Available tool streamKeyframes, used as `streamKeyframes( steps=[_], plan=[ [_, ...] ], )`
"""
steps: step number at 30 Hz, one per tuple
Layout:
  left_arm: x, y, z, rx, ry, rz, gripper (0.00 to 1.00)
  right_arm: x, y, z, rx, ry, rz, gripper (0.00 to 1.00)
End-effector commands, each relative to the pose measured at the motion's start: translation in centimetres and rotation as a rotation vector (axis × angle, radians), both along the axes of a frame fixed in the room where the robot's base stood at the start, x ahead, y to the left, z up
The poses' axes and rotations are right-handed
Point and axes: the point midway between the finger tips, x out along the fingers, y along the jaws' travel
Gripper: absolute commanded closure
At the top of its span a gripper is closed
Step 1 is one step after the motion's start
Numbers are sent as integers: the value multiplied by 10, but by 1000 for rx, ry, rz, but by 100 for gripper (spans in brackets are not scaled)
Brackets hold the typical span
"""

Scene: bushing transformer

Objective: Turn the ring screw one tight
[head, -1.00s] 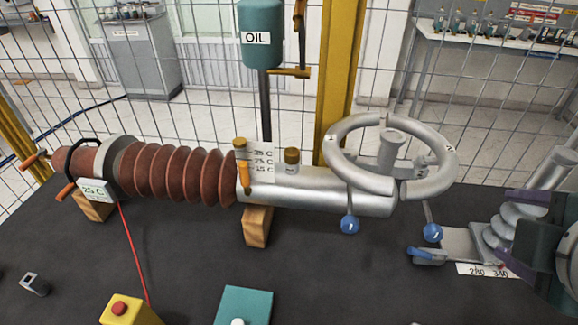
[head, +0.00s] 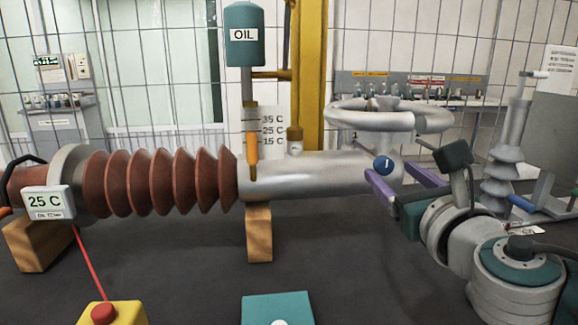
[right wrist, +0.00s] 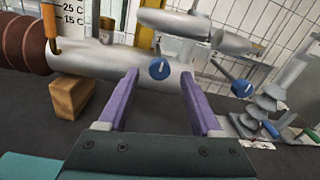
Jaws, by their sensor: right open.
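Ring screw one is a blue round knob (head: 383,164) marked 1, below the silver split ring (head: 390,116) at the right end of the silver cylinder (head: 315,175). My right gripper (head: 389,173) is open and empty, its two purple fingers pointing at this knob. In the right wrist view the knob (right wrist: 159,69) appears between the fingertips (right wrist: 160,74); I cannot tell whether it lies between them or just beyond. A second blue knob (right wrist: 241,88) shows right of the fingers there. My left gripper is not in view.
A ribbed brown insulator (head: 165,185) continues the cylinder to the left, on wooden blocks (head: 259,232). The oil tank (head: 244,35) and yellow post (head: 312,70) stand behind. A silver ribbed part (head: 503,160) stands at right. A yellow button box (head: 112,314) and teal box (head: 277,308) are in front.

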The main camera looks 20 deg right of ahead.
Motion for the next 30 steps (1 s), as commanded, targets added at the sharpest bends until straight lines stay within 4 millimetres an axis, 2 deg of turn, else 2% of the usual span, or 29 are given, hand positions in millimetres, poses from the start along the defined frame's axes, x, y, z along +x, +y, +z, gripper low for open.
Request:
streamKeyframes(
  steps=[3, 10, 15, 23, 25, 30],
  plan=[
    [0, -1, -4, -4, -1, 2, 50, 24, -7, 0, 2, -3, -4, 34],
    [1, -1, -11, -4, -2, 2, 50, 57, -16, -2, 6, -1, -3, 34],
    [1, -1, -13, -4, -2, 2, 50, 68, -19, -1, 5, 0, -2, 34],
    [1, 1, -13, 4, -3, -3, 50, 69, -19, 0, 7, 1, 0, 34],
    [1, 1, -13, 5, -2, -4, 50, 69, -19, -1, 7, 1, -1, 38],
    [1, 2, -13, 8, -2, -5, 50, 69, -19, -1, 7, 1, -1, 58]
  ],
)
